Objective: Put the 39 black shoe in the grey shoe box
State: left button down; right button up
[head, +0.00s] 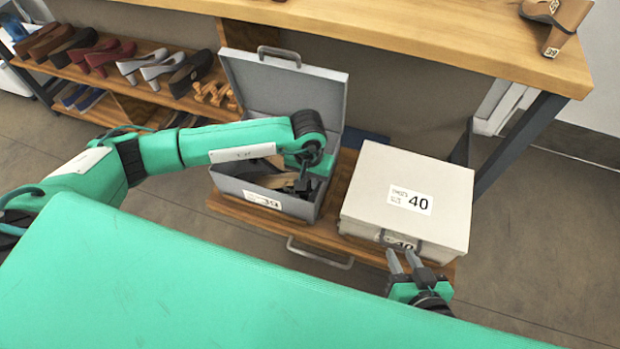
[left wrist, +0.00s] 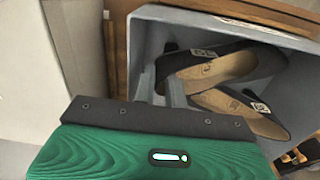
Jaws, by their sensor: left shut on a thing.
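The grey shoe box (head: 330,100) stands open on the low wooden shelf, its lid raised at the back and a 39 label on its front. In the left wrist view, two black shoes with tan insoles lie inside the grey box (left wrist: 135,50). My left gripper (head: 303,185) is down in the box, shut on the upper black shoe (left wrist: 220,68). The other black shoe (left wrist: 235,105) lies beside it. Tags on both are too small to read. In the head view my arm partly hides the shoes. My right gripper (head: 404,261) is open and empty, by the white box's front.
A closed off-white box (head: 370,180) labelled 40 stands right of the grey box. A rack (head: 125,45) with several shoes is at the back left. A brown heeled shoe (head: 556,25) tagged 39 is on the wooden tabletop (head: 430,45) above. A drawer handle (head: 320,255) juts out below.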

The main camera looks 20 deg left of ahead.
pick_arm(q)
jog(key=shift+f+b, duration=0.4)
jog(key=shift+b, duration=0.05)
pick_arm(e)
jog(key=shift+f, duration=0.4)
pick_arm(q)
jog(key=c, duration=1.4)
grip_release()
jog(key=shift+o, duration=0.2)
pick_arm(e)
jog(key=shift+a, duration=0.1)
